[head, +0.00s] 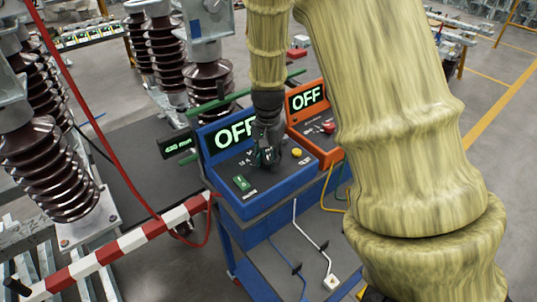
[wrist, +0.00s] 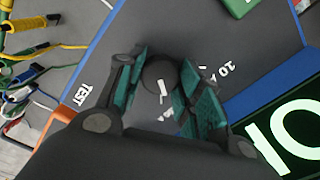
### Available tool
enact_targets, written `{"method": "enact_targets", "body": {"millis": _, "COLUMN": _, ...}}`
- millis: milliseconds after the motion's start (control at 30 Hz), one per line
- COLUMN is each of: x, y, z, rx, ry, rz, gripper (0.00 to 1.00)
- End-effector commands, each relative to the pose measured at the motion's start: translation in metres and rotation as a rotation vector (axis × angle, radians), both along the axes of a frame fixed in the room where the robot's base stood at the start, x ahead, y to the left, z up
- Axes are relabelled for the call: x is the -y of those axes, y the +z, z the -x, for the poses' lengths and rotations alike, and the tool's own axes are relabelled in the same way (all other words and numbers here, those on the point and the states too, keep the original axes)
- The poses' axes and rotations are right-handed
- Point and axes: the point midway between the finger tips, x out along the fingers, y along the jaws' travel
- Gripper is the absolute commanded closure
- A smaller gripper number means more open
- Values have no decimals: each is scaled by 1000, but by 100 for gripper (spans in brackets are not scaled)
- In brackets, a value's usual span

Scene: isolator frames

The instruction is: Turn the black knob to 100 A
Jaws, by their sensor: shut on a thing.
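The black knob (wrist: 158,74) sits on the dark top of the blue unit (wrist: 268,36), with a white mark on it. A label reading 10 A (wrist: 230,70) lies to its right in the wrist view, and a TEST label (wrist: 83,93) to its left. Other white marks below the knob are partly hidden, and I cannot read a 100 A label. My gripper (wrist: 166,80) has its teal-padded fingers on both sides of the knob, shut on it. In the head view my gripper (head: 266,156) reaches down onto the panel and hides the knob.
The blue unit's screen (head: 234,133) reads OFF. A yellow button (head: 296,152) and a green switch (head: 241,183) flank my gripper. An orange unit (head: 318,126), also reading OFF, stands close behind. Brown insulators (head: 48,165) and a red-white barrier (head: 125,242) are left.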

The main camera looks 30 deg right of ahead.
Motion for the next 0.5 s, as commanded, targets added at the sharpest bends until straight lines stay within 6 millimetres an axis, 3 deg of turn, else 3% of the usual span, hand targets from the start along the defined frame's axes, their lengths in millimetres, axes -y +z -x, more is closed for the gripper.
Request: {"method": "enact_targets", "body": {"millis": 500, "x": 1, "y": 1, "z": -1, "rx": 3, "ry": -237, "rz": 2, "gripper": 88}}
